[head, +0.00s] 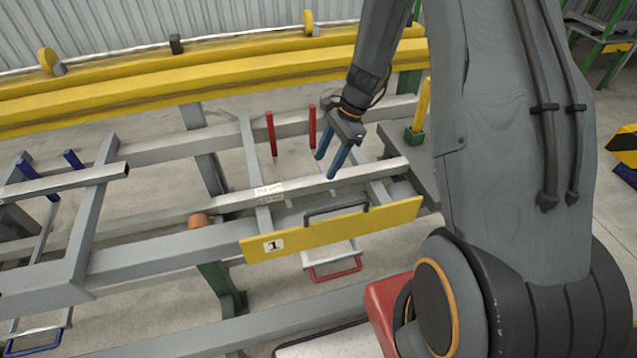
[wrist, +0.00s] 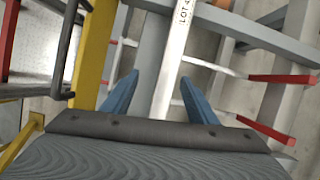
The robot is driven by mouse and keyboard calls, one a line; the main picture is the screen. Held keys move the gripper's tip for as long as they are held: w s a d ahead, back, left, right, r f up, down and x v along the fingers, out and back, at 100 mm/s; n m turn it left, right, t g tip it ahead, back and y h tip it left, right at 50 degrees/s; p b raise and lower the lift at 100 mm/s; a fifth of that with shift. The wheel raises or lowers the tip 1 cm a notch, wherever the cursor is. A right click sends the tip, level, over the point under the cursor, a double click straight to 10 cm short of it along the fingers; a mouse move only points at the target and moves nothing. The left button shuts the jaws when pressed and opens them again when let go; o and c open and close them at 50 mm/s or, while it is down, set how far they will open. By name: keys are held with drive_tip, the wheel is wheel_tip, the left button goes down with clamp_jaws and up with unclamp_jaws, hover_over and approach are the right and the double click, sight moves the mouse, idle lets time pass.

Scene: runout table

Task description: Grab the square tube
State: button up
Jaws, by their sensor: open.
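A pale grey square tube (head: 300,183) with a white printed label lies across the rack's arms in the head view. In the wrist view the tube (wrist: 174,62) runs between my two fingers, its "LOT" label near the top edge. My gripper (head: 325,168) has blue fingers, spread open and pointing down at the tube's right part. It holds nothing. In the wrist view the open fingers (wrist: 160,72) stand one on each side of the tube, nearer the camera. The head view does not clearly show how far down the fingertips reach.
A yellow plate marked 1 (head: 335,230) with a dark handle stands along the near side. Red posts (head: 271,133) rise behind the tube. Another tube (head: 60,181) lies on the left rack by blue posts. Yellow rails (head: 200,85) run along the back.

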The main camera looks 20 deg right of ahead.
sight(318, 179)
drive_tip(key=shift+w+d+f+m, duration=0.25)
drive_tip(key=shift+w+f+m, duration=0.35)
drive_tip(key=shift+f, duration=0.3)
drive_tip(key=shift+w+a+f, duration=0.1)
drive_tip(key=shift+f, duration=0.25)
drive_tip(key=shift+w+p+x, duration=0.2)
drive_tip(key=shift+p+x, duration=0.15)
drive_tip(key=shift+x, duration=1.45)
drive_tip(key=shift+w+p+x, duration=0.15)
drive_tip(key=shift+p+x, duration=0.15)
drive_tip(key=shift+x, duration=1.5)
clamp_jaws()
